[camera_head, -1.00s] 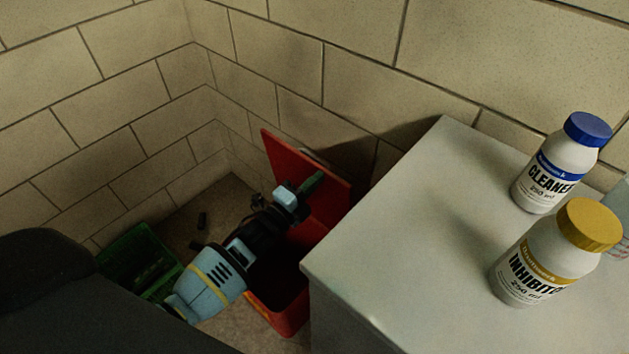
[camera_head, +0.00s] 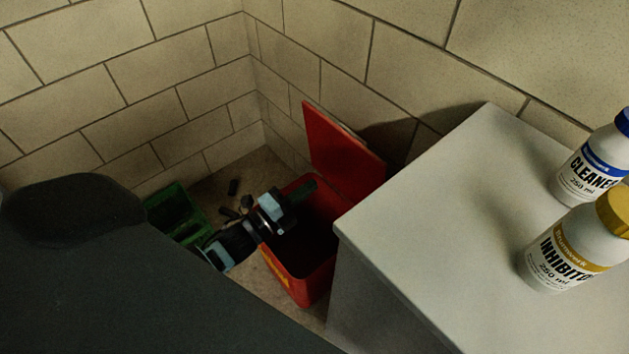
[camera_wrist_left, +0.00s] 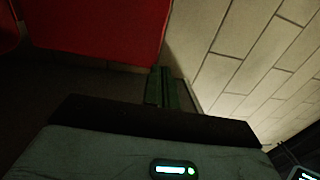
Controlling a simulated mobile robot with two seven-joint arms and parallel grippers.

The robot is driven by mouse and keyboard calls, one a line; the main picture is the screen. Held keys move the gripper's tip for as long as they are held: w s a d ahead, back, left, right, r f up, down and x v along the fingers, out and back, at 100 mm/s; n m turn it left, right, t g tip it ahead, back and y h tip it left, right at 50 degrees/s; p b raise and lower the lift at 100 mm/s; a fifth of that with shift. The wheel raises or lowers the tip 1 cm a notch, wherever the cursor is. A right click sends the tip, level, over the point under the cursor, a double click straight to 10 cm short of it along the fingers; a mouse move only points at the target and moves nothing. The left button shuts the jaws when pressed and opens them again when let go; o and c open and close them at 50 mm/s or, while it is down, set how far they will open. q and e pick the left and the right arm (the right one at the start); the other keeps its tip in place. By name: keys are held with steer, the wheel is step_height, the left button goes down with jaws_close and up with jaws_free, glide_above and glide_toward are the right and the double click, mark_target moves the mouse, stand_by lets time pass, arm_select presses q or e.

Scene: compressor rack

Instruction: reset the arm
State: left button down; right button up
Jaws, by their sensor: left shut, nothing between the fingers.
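My left gripper (camera_head: 303,191) reaches in from the lower left, above the open red bin (camera_head: 311,287). Its greenish fingers also show in the left wrist view (camera_wrist_left: 161,88), closed together with nothing between them. The bin's red lid (camera_head: 342,155) stands raised against the wall side, apart from the fingers in the head view. A red panel (camera_wrist_left: 100,28) fills the upper left of the left wrist view. Much of my left arm is hidden behind a dark shape in the foreground. My right gripper is not in view.
A grey cabinet (camera_head: 430,215) to the right carries a CLEANER bottle (camera_head: 586,175) and an INHIBITOR bottle (camera_head: 565,250). Block walls (camera_head: 130,95) enclose the corner.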

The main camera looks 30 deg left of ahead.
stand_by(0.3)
